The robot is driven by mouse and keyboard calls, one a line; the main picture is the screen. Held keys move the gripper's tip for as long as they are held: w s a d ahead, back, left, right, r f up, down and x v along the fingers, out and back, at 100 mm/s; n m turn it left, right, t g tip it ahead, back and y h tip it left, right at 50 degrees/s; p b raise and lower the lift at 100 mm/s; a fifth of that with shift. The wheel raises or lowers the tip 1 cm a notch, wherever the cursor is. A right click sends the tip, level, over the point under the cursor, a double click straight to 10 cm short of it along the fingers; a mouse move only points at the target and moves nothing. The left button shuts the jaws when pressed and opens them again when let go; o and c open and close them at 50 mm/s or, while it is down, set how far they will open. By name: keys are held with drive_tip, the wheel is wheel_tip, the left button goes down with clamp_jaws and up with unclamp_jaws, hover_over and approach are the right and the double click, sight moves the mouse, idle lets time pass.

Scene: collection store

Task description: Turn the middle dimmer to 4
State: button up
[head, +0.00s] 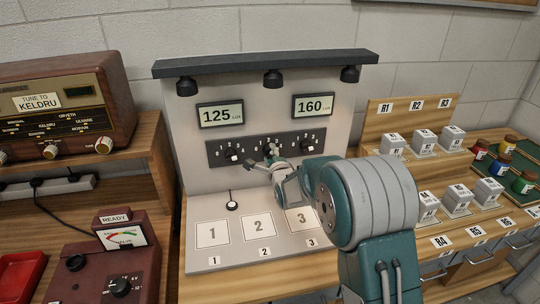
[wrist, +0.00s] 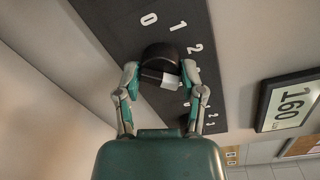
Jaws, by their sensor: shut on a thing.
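The dark dimmer panel (head: 220,155) on the light-test stand carries three black knobs in a row. The left dimmer (head: 231,155) and right dimmer (head: 305,145) stand clear. My gripper (head: 272,156) is at the middle dimmer and mostly covers it in the head view. In the wrist view my gripper (wrist: 160,76) is shut on the middle dimmer (wrist: 160,52), one finger on each side. A pale patch shows on the knob's near side. The scale marks 0, 1 and 2 are readable; the higher marks are hidden by a finger, and I cannot tell the setting.
Two displays above the panel read 125 lux (head: 220,115) and 160 lux (head: 314,106). Three lamps hang from the dark hood (head: 265,63). Numbered pads lie on the base (head: 205,262) below. A radio (head: 65,105) stands left, labelled blocks (head: 424,140) right.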

drive_tip(key=m, duration=0.5)
drive_tip(key=shift+d+f, duration=0.15)
drive_tip(key=shift+f, duration=0.1)
drive_tip(key=shift+f+m, duration=0.1)
drive_tip(key=shift+m, duration=1.1)
drive_tip(key=shift+f+y, duration=0.15)
drive_tip(key=shift+y, duration=0.15)
drive_tip(key=o, duration=1.1)
drive_tip(key=shift+o, duration=0.2)
drive_tip(key=shift+w+r, duration=0.1)
drive_tip(key=shift+r, duration=0.1)
drive_tip(key=shift+r, duration=0.1)
drive_tip(key=v, duration=1.2)
